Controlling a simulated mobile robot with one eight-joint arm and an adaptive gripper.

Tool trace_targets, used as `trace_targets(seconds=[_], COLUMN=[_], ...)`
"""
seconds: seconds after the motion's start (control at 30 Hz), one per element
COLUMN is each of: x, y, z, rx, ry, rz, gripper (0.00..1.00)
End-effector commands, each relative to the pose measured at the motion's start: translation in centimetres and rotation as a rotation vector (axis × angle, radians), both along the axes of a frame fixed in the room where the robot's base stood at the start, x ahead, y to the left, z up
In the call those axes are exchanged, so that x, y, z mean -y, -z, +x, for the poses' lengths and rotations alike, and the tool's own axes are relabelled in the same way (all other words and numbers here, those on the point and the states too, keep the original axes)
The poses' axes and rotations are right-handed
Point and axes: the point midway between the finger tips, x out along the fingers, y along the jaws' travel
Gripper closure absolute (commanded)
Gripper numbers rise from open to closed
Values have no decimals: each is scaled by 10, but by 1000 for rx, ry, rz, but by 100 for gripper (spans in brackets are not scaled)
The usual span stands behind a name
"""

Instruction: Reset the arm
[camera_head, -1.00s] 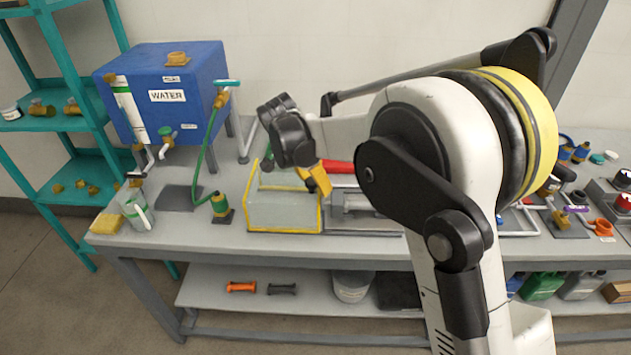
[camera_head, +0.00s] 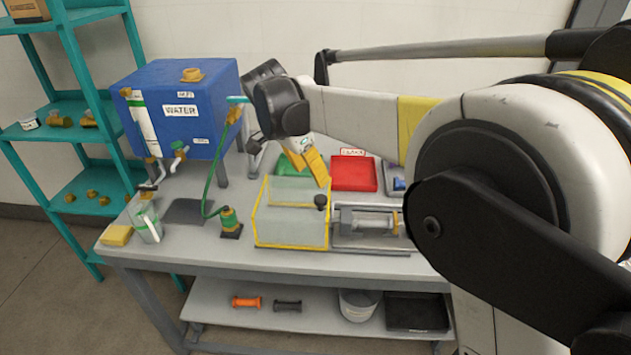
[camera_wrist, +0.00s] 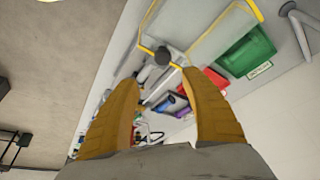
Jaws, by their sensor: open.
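My gripper (camera_head: 306,168) is over the workbench, just above and behind the yellow-edged clear box (camera_head: 292,238). In the wrist view, its two yellow fingers (camera_wrist: 165,100) are spread apart with nothing between them. The clear box shows at the top of the wrist view, and a dark round knob (camera_wrist: 162,56) is seen beyond the fingertips. My arm reaches across the right side of the head view and hides much of the bench there.
A blue water tank (camera_head: 180,100) stands left of my gripper, with a green hose (camera_head: 212,170). A red tray (camera_head: 353,173) and a green tray (camera_head: 288,163) lie behind the box. A teal shelf (camera_head: 85,140) is at far left. The lower shelf holds a bucket (camera_head: 358,305).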

Motion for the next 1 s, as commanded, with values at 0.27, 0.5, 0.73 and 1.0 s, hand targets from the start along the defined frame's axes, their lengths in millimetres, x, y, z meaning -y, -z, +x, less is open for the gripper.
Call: trace_targets(seconds=[0.27,0.5,0.73,1.0], x=[0,32,124,207], y=[-2,-17,-43,-31], z=[-1,-14,-76,-175], rx=[0,-8,6,92], ry=[0,-61,-283,-547], rz=[0,16,54,35], gripper=[46,46,46,46])
